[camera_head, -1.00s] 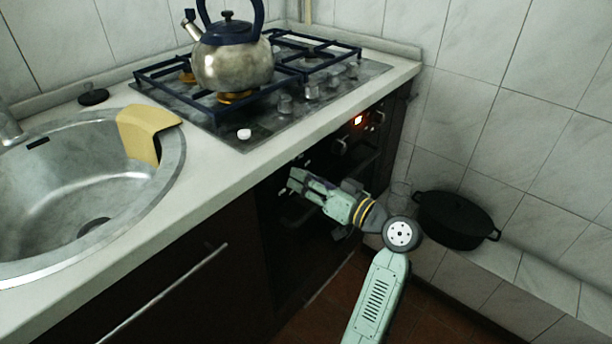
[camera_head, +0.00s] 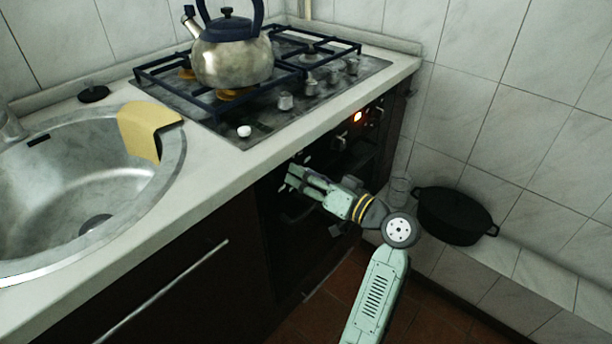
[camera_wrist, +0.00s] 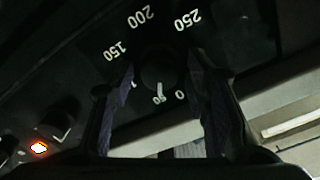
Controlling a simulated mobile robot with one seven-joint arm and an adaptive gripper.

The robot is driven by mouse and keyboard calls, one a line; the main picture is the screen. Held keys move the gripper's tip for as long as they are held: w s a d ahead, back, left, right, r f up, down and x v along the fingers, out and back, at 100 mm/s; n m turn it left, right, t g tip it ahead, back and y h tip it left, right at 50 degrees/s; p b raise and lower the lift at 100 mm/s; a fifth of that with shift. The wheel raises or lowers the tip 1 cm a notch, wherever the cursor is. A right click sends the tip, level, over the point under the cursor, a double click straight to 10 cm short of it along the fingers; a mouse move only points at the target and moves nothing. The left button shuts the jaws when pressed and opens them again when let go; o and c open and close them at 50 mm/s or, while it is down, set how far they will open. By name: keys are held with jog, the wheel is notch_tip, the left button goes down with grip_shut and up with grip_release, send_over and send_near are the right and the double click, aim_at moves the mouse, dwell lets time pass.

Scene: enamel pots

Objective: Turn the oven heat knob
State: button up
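The oven heat knob (camera_wrist: 158,70) is a dark round knob on the black panel, ringed by white numbers from 0 to 250. A pale mark shows on its edge near the 50. My gripper (camera_wrist: 163,76) is open, with one finger to each side of the knob in the wrist view. I cannot tell whether either finger touches it. In the head view my gripper (camera_head: 291,177) is at the left part of the oven front, just below the worktop edge. The knob is hard to make out there.
A lit orange display (camera_head: 358,117) and other knobs (camera_head: 341,143) are on the oven panel to the right. The worktop (camera_head: 215,165) overhangs above my gripper. A kettle (camera_head: 232,62) stands on the hob. A black pot (camera_head: 455,215) sits on the ledge at right.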

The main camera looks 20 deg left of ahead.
jog(key=shift+o, duration=0.2)
jog(key=v, duration=1.2)
